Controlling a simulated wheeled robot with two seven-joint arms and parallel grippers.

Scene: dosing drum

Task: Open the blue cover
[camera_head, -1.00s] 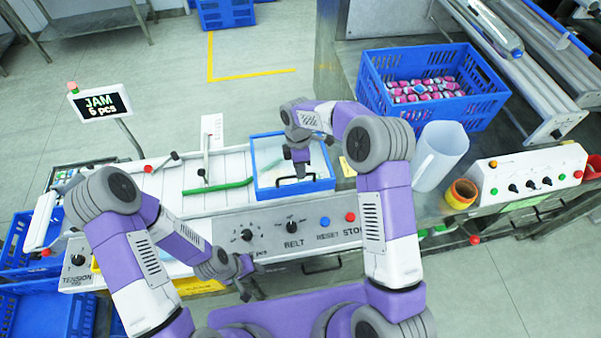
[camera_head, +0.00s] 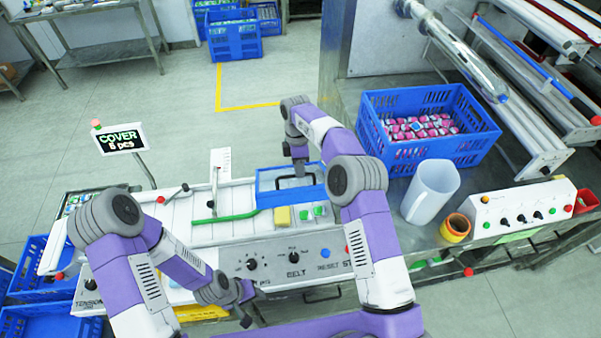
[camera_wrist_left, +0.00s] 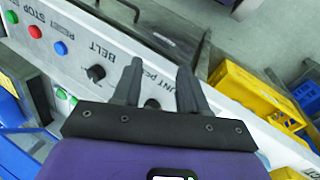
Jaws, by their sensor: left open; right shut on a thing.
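The blue cover (camera_head: 265,186) is a blue-framed panel with a black handle (camera_head: 284,180), over the belt machine in the head view. It is tilted up at its near side, and a yellow block (camera_head: 282,216) and green buttons (camera_head: 311,211) show in front of it. My right gripper (camera_head: 300,168) is shut at the handle; its fingertips are partly hidden. My left gripper (camera_head: 247,304) is open and empty in front of the machine's control panel. Its two spread fingers also show in the left wrist view (camera_wrist_left: 158,78).
The display (camera_head: 122,139) reads COVER. A green bar (camera_head: 225,217) lies across the belt to the left. The control panel (camera_head: 225,262) runs along the front.

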